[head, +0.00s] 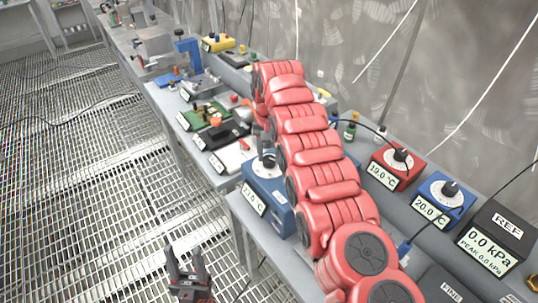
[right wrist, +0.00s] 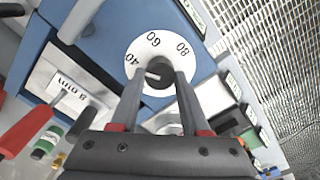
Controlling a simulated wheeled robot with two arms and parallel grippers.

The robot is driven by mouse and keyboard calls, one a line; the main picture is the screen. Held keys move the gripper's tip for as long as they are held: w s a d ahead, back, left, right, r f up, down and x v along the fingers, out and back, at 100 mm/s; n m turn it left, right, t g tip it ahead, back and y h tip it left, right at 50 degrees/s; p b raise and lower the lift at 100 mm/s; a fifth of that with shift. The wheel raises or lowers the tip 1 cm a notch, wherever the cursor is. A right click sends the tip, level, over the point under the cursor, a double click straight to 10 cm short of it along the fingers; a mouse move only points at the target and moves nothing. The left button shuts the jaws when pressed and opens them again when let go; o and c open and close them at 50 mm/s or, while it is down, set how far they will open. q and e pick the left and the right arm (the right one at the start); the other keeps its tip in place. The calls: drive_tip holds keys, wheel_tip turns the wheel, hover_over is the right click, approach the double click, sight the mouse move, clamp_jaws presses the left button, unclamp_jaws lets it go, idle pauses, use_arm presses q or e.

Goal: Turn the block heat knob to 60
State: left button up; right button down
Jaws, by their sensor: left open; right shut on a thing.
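The blue block heater (head: 279,214) stands on the bench with a front display that seems to read about 21 °C. Its white dial (right wrist: 139,50) shows 40, 60 and 80 in the right wrist view. My right gripper (right wrist: 160,76) is shut on the dark knob (right wrist: 159,67) at the dial's centre, a finger on each side. The knob's pale pointer lies near the 40 side of the dial, short of 60. In the head view my red right arm hides part of the heater. My left gripper (head: 186,268) is open and empty above the grating floor, clear of the bench.
A red box (head: 390,172) reading 19.0 °C and a blue box (head: 441,205) reading 20.0 °C stand right of my arm, with dark cables nearby. A black REF gauge (head: 490,238) stands at the right. The grating floor (head: 90,190) at left is open.

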sight(270, 157)
drive_tip(key=m, duration=0.5)
drive_tip(key=shift+w+r+m, duration=0.1)
drive_tip(key=shift+m, duration=0.2)
drive_tip(key=m, duration=0.5)
drive_tip(key=shift+m, duration=0.3)
drive_tip(key=shift+d, duration=0.1)
drive_tip(key=shift+c, duration=1.9)
unclamp_jaws()
wheel_tip(270, 157, up, 3)
drive_tip(key=shift+f+p, duration=0.1)
drive_tip(key=shift+p, duration=0.3)
wheel_tip(270, 157, up, 15)
drive_tip(key=p, duration=1.4)
drive_tip(key=shift+f, duration=0.2)
